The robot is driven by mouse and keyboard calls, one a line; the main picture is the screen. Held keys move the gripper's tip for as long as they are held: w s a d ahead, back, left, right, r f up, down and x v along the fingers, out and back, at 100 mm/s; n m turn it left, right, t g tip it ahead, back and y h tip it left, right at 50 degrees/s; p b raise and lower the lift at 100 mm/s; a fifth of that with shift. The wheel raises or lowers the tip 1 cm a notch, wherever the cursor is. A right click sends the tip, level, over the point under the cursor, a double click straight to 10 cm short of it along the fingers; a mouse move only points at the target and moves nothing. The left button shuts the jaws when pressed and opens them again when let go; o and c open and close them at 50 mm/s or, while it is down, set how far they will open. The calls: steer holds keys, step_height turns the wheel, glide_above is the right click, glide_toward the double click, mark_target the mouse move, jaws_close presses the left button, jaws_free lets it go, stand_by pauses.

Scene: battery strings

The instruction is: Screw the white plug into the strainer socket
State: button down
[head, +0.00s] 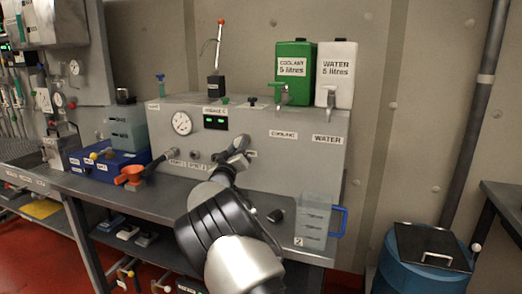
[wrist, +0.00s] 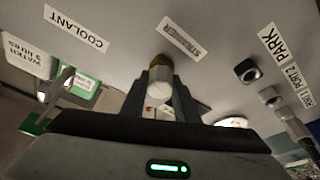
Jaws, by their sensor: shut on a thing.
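In the wrist view the white plug (wrist: 160,84) is between the fingers of my gripper (wrist: 161,98), which is shut on it. The plug points at the grey panel front. A brass-coloured ring (wrist: 161,62) shows at the plug's far end, just below the STRAINER label (wrist: 181,38). It looks like the strainer socket, and plug and ring look in line and touching. I cannot tell how deep the plug sits. In the head view my gripper (head: 238,146) is at the panel front, and the plug and socket are hidden by it.
The panel (head: 290,150) carries a gauge (head: 181,123), a green display (head: 215,122) and ports. Green (head: 296,72) and white (head: 337,75) canisters stand on top. A clear jug (head: 313,222) stands at the bench's right end.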

steer(key=shift+m, duration=0.4)
steer(key=shift+b, duration=0.45)
steer(key=shift+m, duration=0.5)
steer(key=m+h+b, duration=0.2)
steer(key=m, duration=0.2)
steer(key=shift+f, duration=0.1)
steer(key=shift+m+g+h+b, duration=0.3)
steer(key=shift+m+h+b, duration=0.25)
steer(key=shift+m, duration=0.75)
